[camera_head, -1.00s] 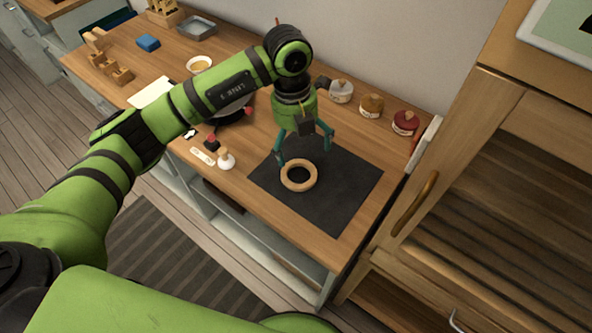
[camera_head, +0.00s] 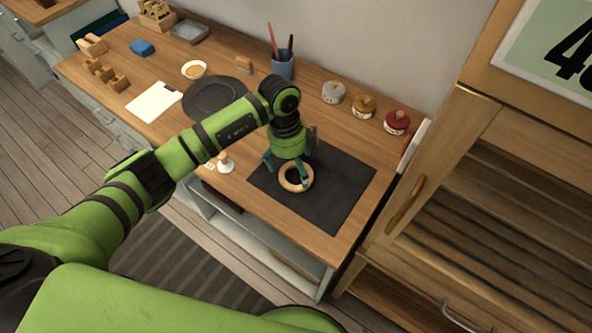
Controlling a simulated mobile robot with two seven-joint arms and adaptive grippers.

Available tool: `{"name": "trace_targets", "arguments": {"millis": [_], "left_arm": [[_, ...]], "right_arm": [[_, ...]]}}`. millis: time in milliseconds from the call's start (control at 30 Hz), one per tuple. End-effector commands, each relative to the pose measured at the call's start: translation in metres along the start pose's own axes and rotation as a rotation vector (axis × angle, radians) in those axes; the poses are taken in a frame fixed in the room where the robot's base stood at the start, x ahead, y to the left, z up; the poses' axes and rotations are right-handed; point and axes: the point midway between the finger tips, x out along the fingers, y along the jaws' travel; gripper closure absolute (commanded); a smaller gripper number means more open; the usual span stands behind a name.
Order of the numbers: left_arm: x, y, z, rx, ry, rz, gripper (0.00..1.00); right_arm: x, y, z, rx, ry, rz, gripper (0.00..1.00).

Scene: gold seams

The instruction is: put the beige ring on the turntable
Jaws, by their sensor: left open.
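The beige ring (camera_head: 292,188) lies flat on the dark mat at the front of the counter. My left gripper (camera_head: 286,172) is open, pointing down just over the ring. One finger is at the ring's upper left, and the other overlaps its right side. I cannot tell whether either touches it. The turntable (camera_head: 204,103), a dark round disc, lies on the counter to the left of the mat. Nothing stands on the part that shows, and my left arm passes in front of its lower right edge. My right gripper is not in view.
The dark mat (camera_head: 338,190) is otherwise bare. Several lidded jars, including a red one (camera_head: 397,122), and a blue pen cup (camera_head: 283,67) stand along the wall. A small white-based stamp (camera_head: 225,165) is near the front edge. A wooden cabinet (camera_head: 450,180) borders the right.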

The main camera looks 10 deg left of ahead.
Motion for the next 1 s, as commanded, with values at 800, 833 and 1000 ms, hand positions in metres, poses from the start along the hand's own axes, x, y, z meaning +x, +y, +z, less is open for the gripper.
{"name": "trace_targets", "arguments": {"millis": [800,833,1000], "left_arm": [[0.015,0.0,-0.001,0.003,0.001,0.0,0.52],[0.015,0.0,-0.001,0.003,0.001,0.0,0.52],[0.011,0.0,-0.001,0.003,0.001,-0.002,0.52]], "right_arm": [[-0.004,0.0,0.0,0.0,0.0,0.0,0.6],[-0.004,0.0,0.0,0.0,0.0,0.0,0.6],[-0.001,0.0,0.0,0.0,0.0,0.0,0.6]]}}
